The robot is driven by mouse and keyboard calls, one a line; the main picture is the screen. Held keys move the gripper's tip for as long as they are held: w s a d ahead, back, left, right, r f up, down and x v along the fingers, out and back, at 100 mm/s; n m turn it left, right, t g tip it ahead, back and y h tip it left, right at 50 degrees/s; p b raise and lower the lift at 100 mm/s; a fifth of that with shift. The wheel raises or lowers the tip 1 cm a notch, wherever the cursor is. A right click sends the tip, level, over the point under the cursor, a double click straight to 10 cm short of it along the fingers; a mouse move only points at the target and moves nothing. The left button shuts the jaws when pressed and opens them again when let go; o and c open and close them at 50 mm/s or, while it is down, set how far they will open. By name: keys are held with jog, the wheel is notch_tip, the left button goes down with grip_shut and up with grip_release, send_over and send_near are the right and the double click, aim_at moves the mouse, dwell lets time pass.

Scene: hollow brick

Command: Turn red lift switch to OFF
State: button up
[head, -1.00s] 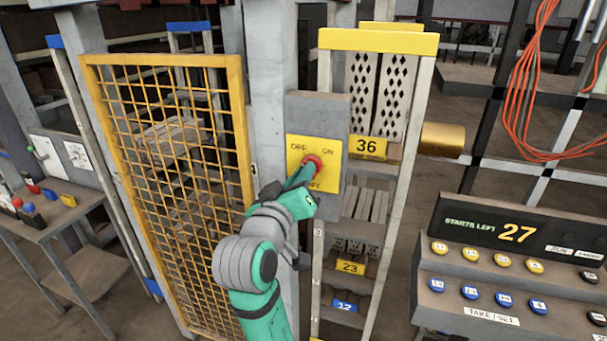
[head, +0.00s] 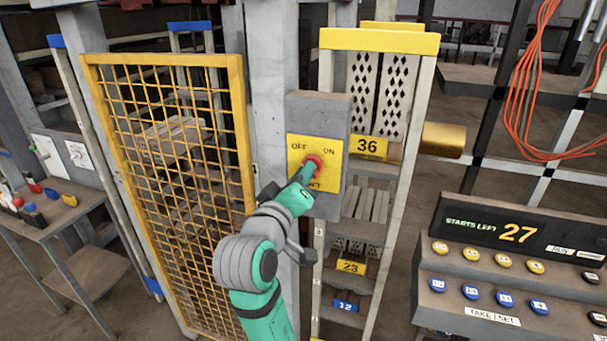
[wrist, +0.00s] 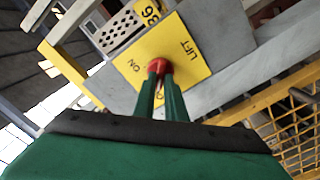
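The red lift switch (head: 317,162) sits on a yellow plate (head: 328,181) on a grey box (head: 318,108). The plate reads OFF at upper left, ON at upper right and LIFT below, partly covered by my gripper. My gripper (head: 307,173) reaches the switch from the lower left. In the wrist view, the green fingers (wrist: 160,80) are close together with their tips at the red switch (wrist: 157,66), and they look shut on it. The fingers cover part of the switch, so I cannot tell which way it points.
A yellow mesh gate (head: 246,130) stands left of the switch box. A rack with a yellow top bar (head: 378,41) stands close on the right, with a brass cylinder (head: 443,140) beside it. A button console (head: 515,270) is at lower right.

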jog(key=shift+o, duration=1.4)
jog(key=v, duration=1)
jog(key=shift+s, duration=0.4)
jog(key=shift+a, duration=0.1)
